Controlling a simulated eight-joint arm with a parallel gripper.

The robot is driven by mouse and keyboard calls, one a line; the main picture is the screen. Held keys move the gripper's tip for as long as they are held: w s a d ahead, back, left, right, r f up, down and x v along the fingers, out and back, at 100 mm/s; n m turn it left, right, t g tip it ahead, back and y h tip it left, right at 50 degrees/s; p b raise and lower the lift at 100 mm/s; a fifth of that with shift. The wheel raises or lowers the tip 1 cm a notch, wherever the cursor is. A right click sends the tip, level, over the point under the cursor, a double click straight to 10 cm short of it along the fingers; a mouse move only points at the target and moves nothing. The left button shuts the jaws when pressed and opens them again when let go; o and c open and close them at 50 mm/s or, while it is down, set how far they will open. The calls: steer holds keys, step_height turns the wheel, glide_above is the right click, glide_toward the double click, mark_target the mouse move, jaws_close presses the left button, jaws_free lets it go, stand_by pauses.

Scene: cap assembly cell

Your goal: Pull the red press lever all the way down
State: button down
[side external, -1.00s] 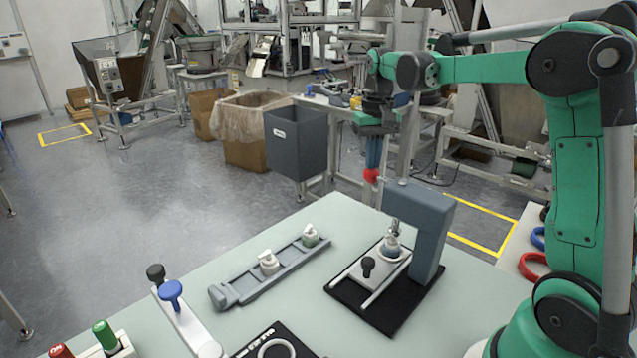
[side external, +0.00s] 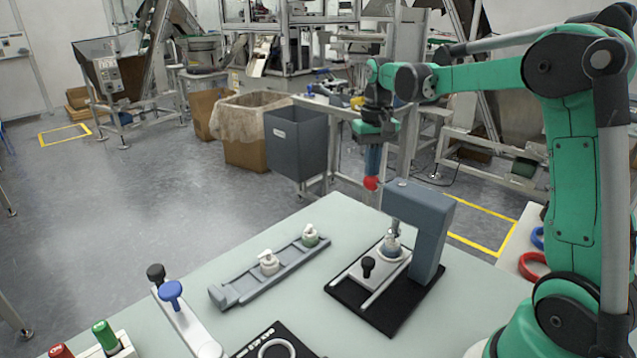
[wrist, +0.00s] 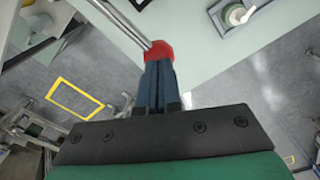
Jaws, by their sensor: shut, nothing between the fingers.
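The red ball knob of the press lever (side external: 371,184) sits behind and left of the grey press frame (side external: 430,235), near the top of the frame. My gripper (side external: 373,170) points down with its blue fingers shut and empty, directly above the knob. In the wrist view the closed fingertips (wrist: 158,66) meet the red knob (wrist: 158,50), apparently touching it. The lever's metal rod (wrist: 122,22) runs up and left from the knob. A white-capped bottle (side external: 391,247) stands under the press head.
The press stands on a black base plate (side external: 395,318) on the pale table. A blue-knobbed fixture (side external: 171,292) and red and green knobs are at front left. A grey bin (side external: 297,142) stands behind the table.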

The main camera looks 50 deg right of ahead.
steer(key=shift+f, duration=0.1)
steer(key=shift+s+f, duration=0.1)
steer(key=shift+f, duration=0.75)
steer(key=shift+r, duration=0.1)
stand_by(0.4)
steer(key=shift+s+r, duration=0.15)
steer(key=shift+r, duration=0.55)
steer(key=shift+s+r, duration=0.1)
steer(key=shift+r, duration=0.6)
steer(key=shift+w+r, duration=0.2)
steer(key=shift+r, duration=0.55)
steer(key=shift+w+r, duration=0.15)
steer(key=shift+r, duration=0.6)
